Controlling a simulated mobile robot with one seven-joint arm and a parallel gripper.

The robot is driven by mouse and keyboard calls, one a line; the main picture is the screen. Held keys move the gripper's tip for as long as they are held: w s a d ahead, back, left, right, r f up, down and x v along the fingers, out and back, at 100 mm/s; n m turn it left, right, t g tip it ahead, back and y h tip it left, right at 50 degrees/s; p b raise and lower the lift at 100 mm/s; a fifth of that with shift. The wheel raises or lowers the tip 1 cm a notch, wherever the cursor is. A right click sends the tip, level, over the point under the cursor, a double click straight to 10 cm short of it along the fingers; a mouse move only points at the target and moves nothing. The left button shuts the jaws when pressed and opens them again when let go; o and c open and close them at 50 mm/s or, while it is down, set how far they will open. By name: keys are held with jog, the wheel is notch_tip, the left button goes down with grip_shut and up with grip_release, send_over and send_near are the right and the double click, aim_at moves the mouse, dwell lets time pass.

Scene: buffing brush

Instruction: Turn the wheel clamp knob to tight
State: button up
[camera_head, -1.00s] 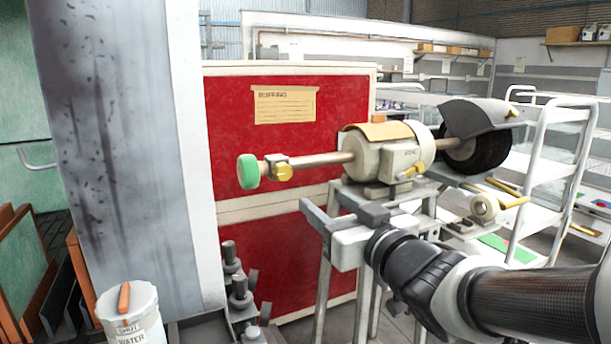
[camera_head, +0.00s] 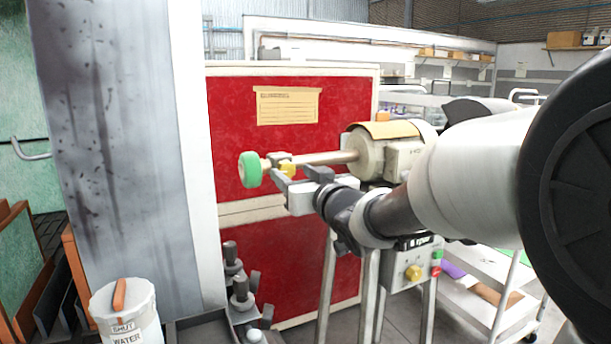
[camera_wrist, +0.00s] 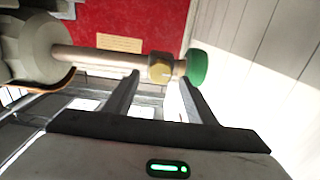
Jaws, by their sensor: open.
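The yellow clamp knob (camera_head: 287,170) sits on a small collar near the left end of the machine's shaft, beside the green wheel (camera_head: 250,169). In the wrist view, the knob (camera_wrist: 159,73) faces me, with the green wheel (camera_wrist: 197,68) to its right. My gripper (camera_head: 297,176) is open and empty at the knob. In the wrist view its fingertips (camera_wrist: 160,80) lie on either side of the knob; I cannot tell whether they touch it. The fingers partly cover the collar in the head view.
The motor body (camera_head: 385,155) and its shaft (camera_head: 330,158) stand to the knob's right. A red panel (camera_head: 240,110) rises behind. A control box (camera_head: 412,268) with a yellow knob hangs below. A white water bucket (camera_head: 125,315) stands front left.

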aim_at(286, 169)
jog(key=shift+x, duration=1.25)
jog(key=c, duration=1)
jog(key=shift+c, duration=0.2)
